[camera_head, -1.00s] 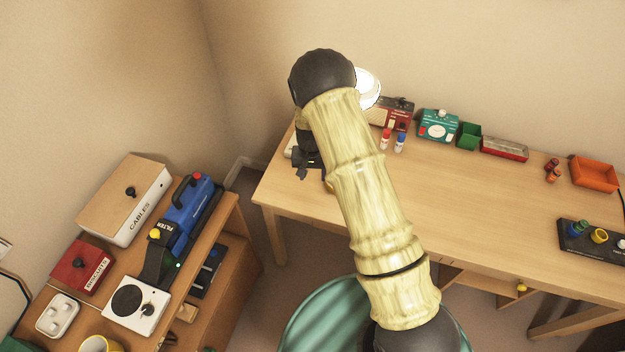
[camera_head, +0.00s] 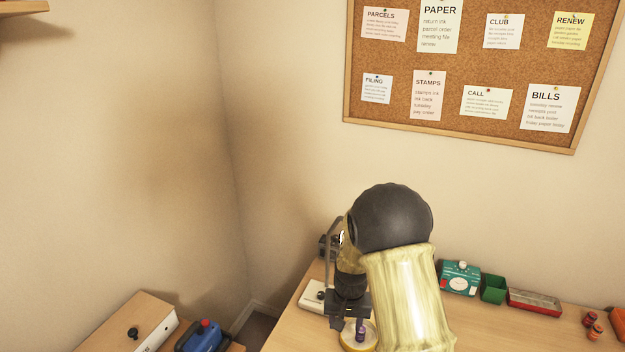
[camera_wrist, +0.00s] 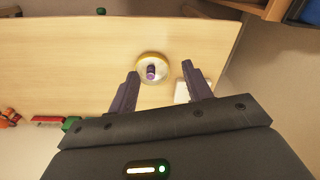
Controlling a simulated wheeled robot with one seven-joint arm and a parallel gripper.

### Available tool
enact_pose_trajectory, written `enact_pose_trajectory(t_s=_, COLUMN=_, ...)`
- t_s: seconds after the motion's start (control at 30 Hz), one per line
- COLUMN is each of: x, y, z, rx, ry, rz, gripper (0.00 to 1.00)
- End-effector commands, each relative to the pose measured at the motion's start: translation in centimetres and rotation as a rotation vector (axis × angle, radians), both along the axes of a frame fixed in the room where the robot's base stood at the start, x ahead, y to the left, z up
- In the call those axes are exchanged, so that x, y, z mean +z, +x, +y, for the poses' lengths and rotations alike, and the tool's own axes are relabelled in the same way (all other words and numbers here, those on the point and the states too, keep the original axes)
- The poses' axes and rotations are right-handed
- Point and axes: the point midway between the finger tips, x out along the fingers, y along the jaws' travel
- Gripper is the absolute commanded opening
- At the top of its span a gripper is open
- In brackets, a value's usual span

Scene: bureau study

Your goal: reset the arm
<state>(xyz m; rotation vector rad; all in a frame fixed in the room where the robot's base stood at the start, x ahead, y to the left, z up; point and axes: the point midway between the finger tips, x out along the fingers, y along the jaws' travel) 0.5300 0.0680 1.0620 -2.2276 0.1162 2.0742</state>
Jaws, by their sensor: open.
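My gripper (camera_wrist: 163,95) shows in the wrist view with its two dark fingers spread apart and nothing between them. It points toward the desk top (camera_wrist: 60,60). A round yellow-rimmed dish (camera_wrist: 153,56) with a purple cylinder (camera_wrist: 151,72) in it lies on the desk beyond the fingertips. In the head view my gripper (camera_head: 352,318) is at the desk's left end, partly hidden by my arm, close above the dish (camera_head: 358,340) and the purple cylinder (camera_head: 361,328).
A white box (camera_head: 313,295) lies beside the dish. A teal device (camera_head: 459,279), a green bin (camera_head: 493,289) and a red tray (camera_head: 534,302) line the desk's back. A cork board (camera_head: 460,75) hangs above. A blue device (camera_head: 203,338) stands lower left.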

Motion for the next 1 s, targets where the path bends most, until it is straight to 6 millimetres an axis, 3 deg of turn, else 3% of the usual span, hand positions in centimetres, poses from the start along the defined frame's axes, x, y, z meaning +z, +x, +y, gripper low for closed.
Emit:
enact_pose_trajectory(t_s=0.2, x=5.3, y=-4.5, z=-2.6, rx=0.025, ry=0.010, rz=-0.049, gripper=0.50)
enact_pose_trajectory(t_s=0.5, x=10.1, y=-12.2, z=-5.4, rx=0.075, ry=0.000, rz=-0.116, gripper=0.50)
enact_pose_trajectory(t_s=0.73, x=11.7, y=-17.5, z=-6.7, rx=0.111, ry=-0.023, rz=-0.155, gripper=0.50)
enact_pose_trajectory(t_s=1.0, x=11.8, y=-18.3, z=-6.9, rx=0.121, ry=-0.028, rz=-0.160, gripper=0.50)
